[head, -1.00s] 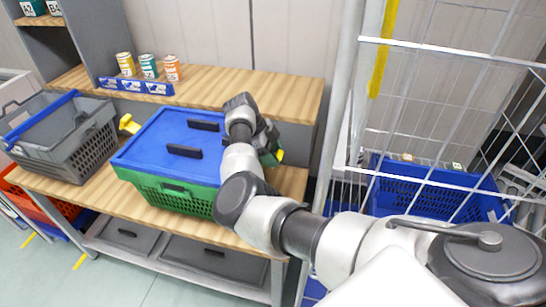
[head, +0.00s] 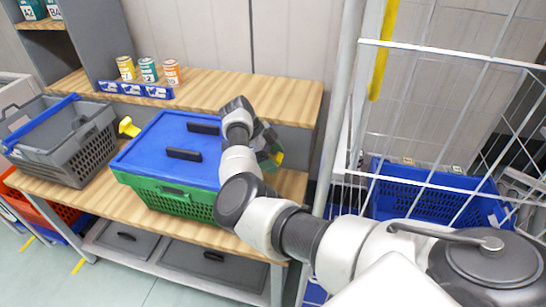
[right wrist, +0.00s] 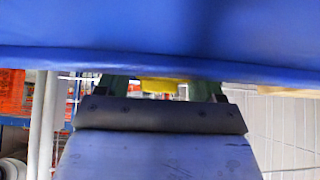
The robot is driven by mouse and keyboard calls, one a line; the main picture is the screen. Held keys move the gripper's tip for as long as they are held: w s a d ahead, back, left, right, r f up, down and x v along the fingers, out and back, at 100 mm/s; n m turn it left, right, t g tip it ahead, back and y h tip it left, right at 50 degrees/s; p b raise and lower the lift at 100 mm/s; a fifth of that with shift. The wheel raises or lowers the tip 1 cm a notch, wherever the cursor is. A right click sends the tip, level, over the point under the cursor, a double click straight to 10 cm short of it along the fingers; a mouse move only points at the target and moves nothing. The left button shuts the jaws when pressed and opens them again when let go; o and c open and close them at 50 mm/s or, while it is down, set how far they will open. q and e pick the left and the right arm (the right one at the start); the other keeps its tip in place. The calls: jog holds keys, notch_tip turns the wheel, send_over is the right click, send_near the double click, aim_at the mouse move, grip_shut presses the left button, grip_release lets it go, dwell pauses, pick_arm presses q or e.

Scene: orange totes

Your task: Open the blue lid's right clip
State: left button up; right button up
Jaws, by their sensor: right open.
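The blue lid (head: 160,143) covers a green crate (head: 172,199) on the wooden bench. Its right clip (head: 279,158) is yellow and shows just past my right gripper (head: 269,150), at the lid's right end. In the right wrist view the yellow right clip (right wrist: 165,86) lies between the two fingers of my right gripper (right wrist: 162,88), under the blue lid's edge (right wrist: 160,58). The right gripper is open; I cannot tell whether it touches the clip. The yellow left clip (head: 129,127) sticks outward at the lid's left end. My left gripper is out of view.
A grey tote (head: 62,137) stands left of the crate. Several cans (head: 148,70) stand at the back behind a blue label strip. A wire cage (head: 440,110) with a blue crate (head: 430,192) stands on the right, close to my right arm.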

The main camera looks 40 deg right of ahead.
jog(key=b+v, duration=0.3)
jog(key=v, duration=0.7)
jog(key=shift+w+a+r, duration=0.1)
jog(key=shift+w+r, duration=0.1)
jog(key=shift+r, duration=0.15)
